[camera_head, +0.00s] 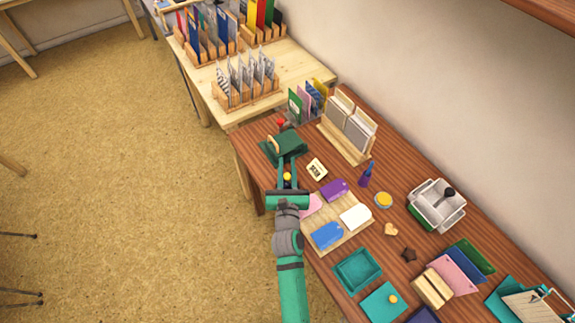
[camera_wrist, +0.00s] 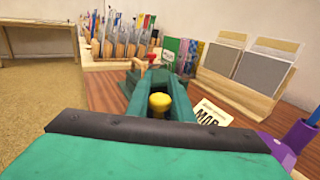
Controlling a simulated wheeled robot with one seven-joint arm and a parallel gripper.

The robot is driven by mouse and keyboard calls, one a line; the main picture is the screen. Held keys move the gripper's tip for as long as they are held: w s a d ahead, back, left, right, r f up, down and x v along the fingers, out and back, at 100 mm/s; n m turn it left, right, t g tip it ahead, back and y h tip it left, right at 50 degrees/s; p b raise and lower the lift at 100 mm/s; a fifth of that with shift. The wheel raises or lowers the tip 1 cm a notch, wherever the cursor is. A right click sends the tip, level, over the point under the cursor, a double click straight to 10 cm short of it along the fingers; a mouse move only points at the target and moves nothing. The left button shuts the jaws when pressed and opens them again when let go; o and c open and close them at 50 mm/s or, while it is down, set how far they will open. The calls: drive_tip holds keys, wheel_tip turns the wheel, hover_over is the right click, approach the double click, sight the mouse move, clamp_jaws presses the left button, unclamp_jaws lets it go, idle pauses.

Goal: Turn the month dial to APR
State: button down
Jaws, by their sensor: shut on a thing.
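The dark green dial device (camera_head: 291,142) stands on the brown table near its far left corner, with a red knob (camera_head: 281,122) on its far side. A yellow knob (camera_head: 287,176) shows between my fingers, also in the wrist view (camera_wrist: 160,103). My gripper (camera_head: 287,163) reaches the near side of the device, its fingers shut on the dial part, which they largely hide. The marks on the dial itself cannot be read.
A wooden board (camera_head: 340,234) with colored tags lies close to my wrist. A wooden card rack (camera_head: 346,130) stands behind, and a purple stamp (camera_head: 366,176) stands to the right. Floor is open on the left.

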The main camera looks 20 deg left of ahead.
drive_tip(key=shift+s+f+n+g+y, duration=0.2)
drive_tip(key=shift+f+n+g+y, duration=0.25)
drive_tip(key=shift+n+y, duration=0.2)
drive_tip(key=shift+a+r+n+y, duration=0.15)
drive_tip(key=shift+n+y, duration=0.1)
drive_tip(key=shift+y, duration=0.2)
drive_tip(key=shift+w+a+r+n+g+y, duration=0.15)
drive_tip(key=shift+r+n+g+y, duration=0.1)
drive_tip(key=shift+n+g+y, duration=0.2)
drive_tip(key=shift+a+r+y, duration=0.1)
drive_tip(key=shift+y, duration=0.35)
drive_tip(key=shift+a+r+n+g+y, duration=0.1)
drive_tip(key=shift+n+g+y, duration=0.4)
drive_tip(key=shift+n, duration=0.05)
